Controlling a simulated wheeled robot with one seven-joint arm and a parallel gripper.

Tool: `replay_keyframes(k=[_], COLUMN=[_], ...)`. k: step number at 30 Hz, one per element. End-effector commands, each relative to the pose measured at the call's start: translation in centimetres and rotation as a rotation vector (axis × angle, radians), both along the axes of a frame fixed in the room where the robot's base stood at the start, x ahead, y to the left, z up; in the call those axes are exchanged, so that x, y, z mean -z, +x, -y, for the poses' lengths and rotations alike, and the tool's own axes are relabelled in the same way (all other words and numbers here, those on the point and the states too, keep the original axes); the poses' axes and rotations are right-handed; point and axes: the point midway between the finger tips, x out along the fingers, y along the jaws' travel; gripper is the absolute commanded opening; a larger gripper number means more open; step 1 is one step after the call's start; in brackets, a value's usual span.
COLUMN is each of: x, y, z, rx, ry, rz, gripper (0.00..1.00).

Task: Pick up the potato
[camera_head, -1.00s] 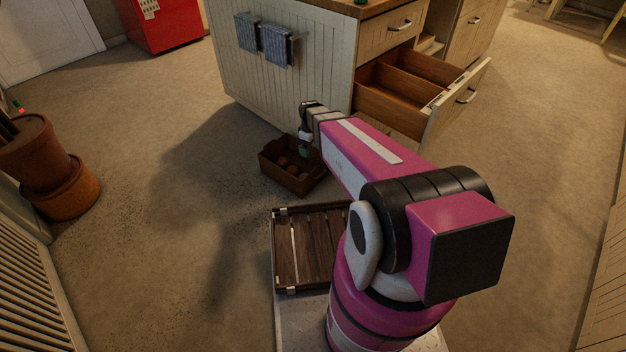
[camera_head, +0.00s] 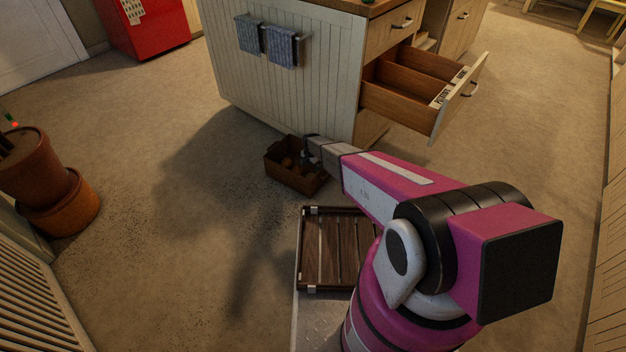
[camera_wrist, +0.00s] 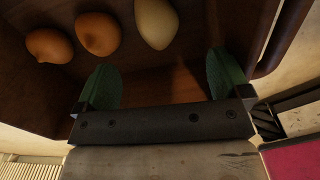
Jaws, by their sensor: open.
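Three rounded potato-like items lie in a row in a brown wooden crate (camera_head: 285,178). In the wrist view they are an orange-brown one (camera_wrist: 49,46) at left, another orange-brown one (camera_wrist: 98,34) in the middle and a paler, yellowish one (camera_wrist: 157,23) at right. I cannot tell for sure which is the potato. My gripper (camera_wrist: 165,80) is open, with green fingers apart and nothing between them. It is over or in the crate, with the items beyond the fingertips. In the head view my gripper (camera_head: 306,160) partly hides the crate's contents.
A kitchen island (camera_head: 290,95) with an open drawer (camera_head: 405,105) stands just behind and right of the crate. A slatted wooden tray (camera_head: 322,245) is on my base. Clay pots (camera_head: 62,205) stand at left. The floor left of the crate is clear.

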Motion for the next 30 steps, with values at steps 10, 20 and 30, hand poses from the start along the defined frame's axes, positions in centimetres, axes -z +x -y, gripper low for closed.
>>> replay_keyframes(k=[10, 20, 30], x=[4.7, 7.5, 10.2], y=[0.1, 0.4, 0.3], z=[0.0, -0.1, -0.1], rx=[0.003, 0.004, 0.004], ry=[-0.001, 0.000, 0.000], rz=[-0.001, -0.001, 0.000], gripper=[0.95, 0.95, 0.95])
